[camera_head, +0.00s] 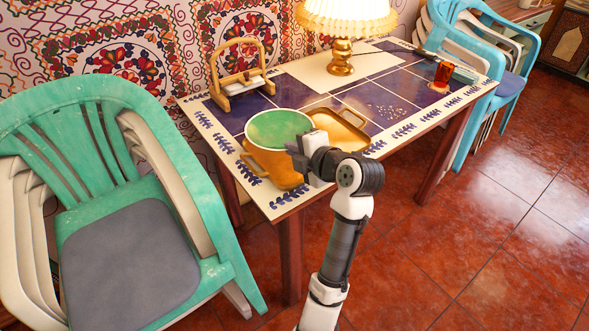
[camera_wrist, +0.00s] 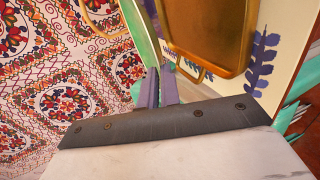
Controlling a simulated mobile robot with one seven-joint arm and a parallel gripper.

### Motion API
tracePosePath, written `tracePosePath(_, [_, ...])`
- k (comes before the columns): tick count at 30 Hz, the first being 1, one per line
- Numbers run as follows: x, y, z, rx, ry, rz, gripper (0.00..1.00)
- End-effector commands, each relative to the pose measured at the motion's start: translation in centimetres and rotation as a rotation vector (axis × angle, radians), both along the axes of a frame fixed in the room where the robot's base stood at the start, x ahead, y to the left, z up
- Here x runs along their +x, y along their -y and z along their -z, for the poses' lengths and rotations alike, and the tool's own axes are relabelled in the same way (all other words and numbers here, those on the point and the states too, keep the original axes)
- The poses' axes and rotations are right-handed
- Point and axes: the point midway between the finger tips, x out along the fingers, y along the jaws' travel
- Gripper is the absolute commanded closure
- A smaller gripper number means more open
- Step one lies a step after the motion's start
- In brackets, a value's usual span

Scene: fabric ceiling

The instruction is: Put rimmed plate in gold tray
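The rimmed plate (camera_head: 278,130) is a round green disc with a pale rim. In the head view it is over a golden-orange pot at the table's near left corner. My gripper (camera_head: 305,152) is at its near right edge. In the wrist view the plate shows as a thin green strip (camera_wrist: 138,35) running to my gripper's fingers (camera_wrist: 160,88), which are close together on its edge. The gold tray (camera_head: 338,128) lies on the table just right of the plate, partly hidden by plate and gripper. It is also large in the wrist view (camera_wrist: 207,35) and looks empty.
The golden-orange pot (camera_head: 275,168) stands under the plate in the head view. A wooden stand (camera_head: 240,85) is behind it. A lit lamp (camera_head: 342,55) is at the back, and an amber glass (camera_head: 442,75) at the right. Green chairs (camera_head: 110,190) are left of the table.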

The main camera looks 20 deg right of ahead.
Motion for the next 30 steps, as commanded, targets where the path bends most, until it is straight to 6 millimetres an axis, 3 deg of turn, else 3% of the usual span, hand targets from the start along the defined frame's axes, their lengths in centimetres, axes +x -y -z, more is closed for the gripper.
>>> tracePosePath(3, [-0.1,0.0,2.1,0.003,-0.001,0.0,1.0])
tracePosePath(11, [0.0,0.0,4.1,0.0,0.001,0.0,1.0])
tracePosePath(18, [0.0,0.0,7.1,0.002,0.001,0.0,1.0])
tracePosePath(30, [0.0,0.0,7.6,-0.001,0.003,-0.001,1.0])
